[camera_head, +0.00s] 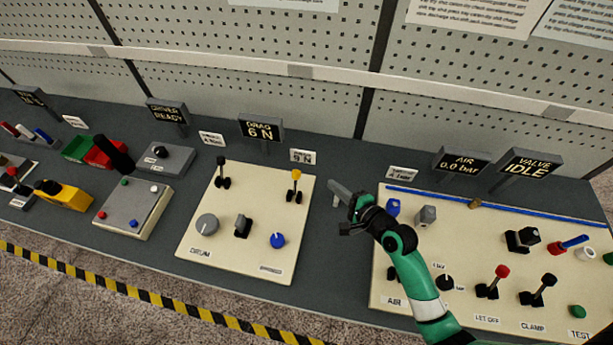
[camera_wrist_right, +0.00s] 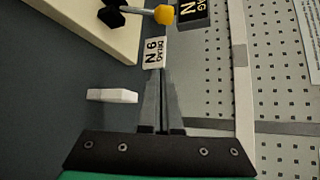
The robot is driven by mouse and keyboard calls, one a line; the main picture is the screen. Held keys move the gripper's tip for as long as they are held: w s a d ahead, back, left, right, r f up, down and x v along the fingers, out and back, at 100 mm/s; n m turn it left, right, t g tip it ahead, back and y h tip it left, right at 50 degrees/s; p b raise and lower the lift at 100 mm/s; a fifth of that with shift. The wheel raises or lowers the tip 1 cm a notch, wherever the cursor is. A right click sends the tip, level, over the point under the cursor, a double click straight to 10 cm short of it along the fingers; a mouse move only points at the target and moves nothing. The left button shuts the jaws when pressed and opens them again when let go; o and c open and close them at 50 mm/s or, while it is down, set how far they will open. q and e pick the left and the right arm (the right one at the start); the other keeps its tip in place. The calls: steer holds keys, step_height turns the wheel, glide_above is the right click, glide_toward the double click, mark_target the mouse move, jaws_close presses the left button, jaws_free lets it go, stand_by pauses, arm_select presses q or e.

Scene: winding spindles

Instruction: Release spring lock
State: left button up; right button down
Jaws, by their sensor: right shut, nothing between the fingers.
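No part in view is labelled as a spring lock. The cream DRUM panel (camera_head: 255,262) carries a yellow-knobbed lever (camera_head: 295,184), a black lever (camera_head: 222,172), a grey round knob (camera_head: 207,225), a small grey-and-black switch (camera_head: 242,227) and a blue knob (camera_head: 278,240). My right gripper (camera_head: 338,189) is shut and empty, just right of this panel and apart from the yellow-knobbed lever. In the right wrist view its fingers (camera_wrist_right: 161,72) are together, with the yellow knob (camera_wrist_right: 163,14) beyond their tips. My left gripper is not in view.
A DRAG 6 N sign (camera_head: 261,130) and a small white tag (camera_head: 302,156) stand behind the DRUM panel. A small white block (camera_wrist_right: 112,95) lies beside my right fingers. A cream panel (camera_head: 460,275) with AIR and CLAMP controls lies right. Pegboard rises behind.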

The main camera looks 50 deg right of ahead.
mark_target(296, 174)
steer(key=b+x, duration=0.3)
steer(key=x, duration=0.7)
steer(key=shift+w+f+b, duration=0.1)
steer(key=shift+w+b, duration=0.05)
steer(key=shift+b, duration=0.2)
steer(key=a, duration=0.1)
steer(key=a+r+p, duration=0.1)
steer(key=a+r, duration=0.1)
steer(key=shift+a, duration=0.4)
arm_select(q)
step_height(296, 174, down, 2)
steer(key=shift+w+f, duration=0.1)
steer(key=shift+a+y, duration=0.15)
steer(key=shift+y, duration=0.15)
